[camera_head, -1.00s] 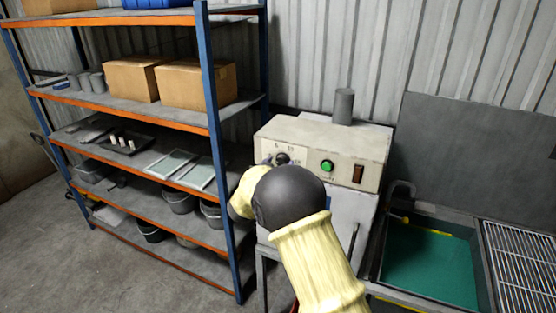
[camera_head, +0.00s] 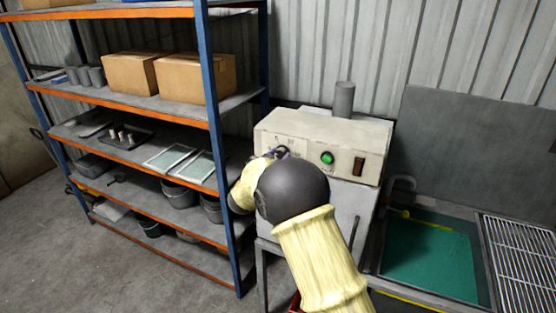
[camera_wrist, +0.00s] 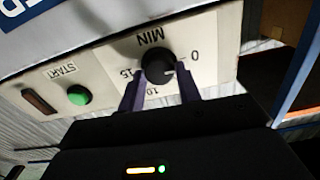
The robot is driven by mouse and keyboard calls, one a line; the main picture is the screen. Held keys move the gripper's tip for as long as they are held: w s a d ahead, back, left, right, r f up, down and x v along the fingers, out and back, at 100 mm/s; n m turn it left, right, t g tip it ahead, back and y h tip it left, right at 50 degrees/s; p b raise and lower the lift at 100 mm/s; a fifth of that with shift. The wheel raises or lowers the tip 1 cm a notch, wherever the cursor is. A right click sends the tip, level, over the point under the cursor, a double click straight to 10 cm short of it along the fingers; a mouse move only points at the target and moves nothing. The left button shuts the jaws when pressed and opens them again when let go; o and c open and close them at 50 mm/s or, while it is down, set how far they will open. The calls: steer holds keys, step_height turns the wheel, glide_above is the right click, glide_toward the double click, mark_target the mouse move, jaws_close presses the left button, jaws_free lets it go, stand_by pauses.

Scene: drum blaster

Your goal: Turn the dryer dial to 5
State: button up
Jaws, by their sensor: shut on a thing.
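The dryer (camera_head: 290,138) is a pale box with a dial panel on its front. Its black round dial (camera_wrist: 157,68) shows in the wrist view, on a white face marked MIN, 0, 10 and 15. A small light pointer mark on the dial points to the right, towards one finger. No 5 can be read; that part of the scale is behind the right finger. My gripper (camera_wrist: 161,88) has its two purple fingers on either side of the dial, shut on it. In the head view my wrist hides most of the dial and gripper (camera_head: 277,153).
A green START button (camera_wrist: 79,95) and a dark rocker switch (camera_wrist: 39,101) sit beside the dial. A blue and orange shelf (camera_head: 212,100) stands close on the left. A sink (camera_head: 425,262) and wire rack (camera_head: 520,262) lie to the right.

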steer(key=m+b, duration=0.1)
steer(key=b, duration=0.1)
steer(key=m+b, duration=0.1)
steer(key=b, duration=0.1)
steer(key=shift+f, duration=0.35)
steer(key=m+b, duration=0.6)
steer(key=b, duration=0.3)
steer(key=shift+d+m, duration=0.1)
steer(key=shift+m, duration=0.2)
steer(key=shift+r+m+b, duration=0.2)
steer(key=shift+m+b, duration=1.1)
steer(key=shift+b, duration=0.2)
steer(key=o, duration=0.9)
steer(key=shift+o, duration=0.2)
steer(key=shift+s, duration=0.1)
